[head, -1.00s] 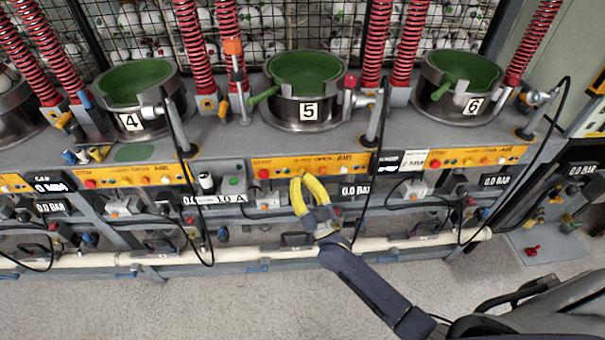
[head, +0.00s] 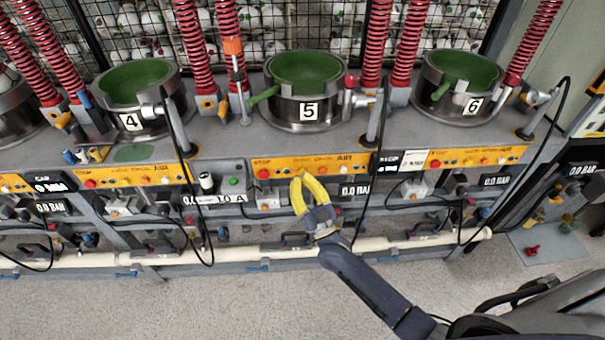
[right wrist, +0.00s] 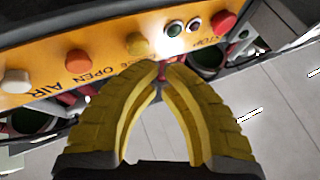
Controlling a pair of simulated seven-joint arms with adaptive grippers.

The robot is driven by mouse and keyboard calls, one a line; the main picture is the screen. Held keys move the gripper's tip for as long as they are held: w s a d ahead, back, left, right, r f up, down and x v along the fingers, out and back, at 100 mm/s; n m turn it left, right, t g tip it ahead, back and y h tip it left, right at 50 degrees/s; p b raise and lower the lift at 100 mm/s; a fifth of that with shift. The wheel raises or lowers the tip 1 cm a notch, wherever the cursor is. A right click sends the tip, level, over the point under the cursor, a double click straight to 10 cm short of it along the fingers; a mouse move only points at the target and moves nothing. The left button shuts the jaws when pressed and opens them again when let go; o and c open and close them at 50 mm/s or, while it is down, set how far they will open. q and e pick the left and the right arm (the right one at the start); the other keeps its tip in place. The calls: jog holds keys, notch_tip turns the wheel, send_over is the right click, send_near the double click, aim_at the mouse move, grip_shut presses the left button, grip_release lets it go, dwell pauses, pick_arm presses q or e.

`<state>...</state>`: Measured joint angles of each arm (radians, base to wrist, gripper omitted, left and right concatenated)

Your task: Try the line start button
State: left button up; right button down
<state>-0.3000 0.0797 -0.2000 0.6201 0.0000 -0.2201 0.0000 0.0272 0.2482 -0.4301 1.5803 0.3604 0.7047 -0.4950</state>
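My right gripper (head: 301,178) has yellow fingers with their tips together and nothing visible between them. It is just in front of the orange panel (head: 320,163) under pot 5, below the panel's row of buttons. In the right wrist view the tips (right wrist: 165,66) are close to the panel, beside a yellow button (right wrist: 138,44); contact cannot be told. There, a red button (right wrist: 222,25) is by the STOP lettering, with two small round dark-faced parts between. A green button (head: 233,182) sits on a grey box left of the panel. I cannot read which is line start. My left gripper is out of view.
Pot 5 (head: 308,112), with a green interior, stands above the panel, between pot 4 (head: 140,105) and pot 6 (head: 456,95). Black cables hang in front on both sides. A pale pipe (head: 275,249) runs low along the front. The floor in front is clear.

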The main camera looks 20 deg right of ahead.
jog(key=shift+w+d, duration=0.2)
jog(key=shift+w, duration=0.7)
dwell(1.0)
jog(key=shift+s, duration=0.15)
jog(key=shift+s+a, duration=0.2)
jog(key=shift+s, duration=0.55)
jog(key=shift+s, duration=0.1)
jog(key=shift+s+a, duration=0.25)
jog(key=shift+s, duration=0.95)
jog(key=shift+s+a, duration=0.25)
jog(key=shift+s, duration=0.9)
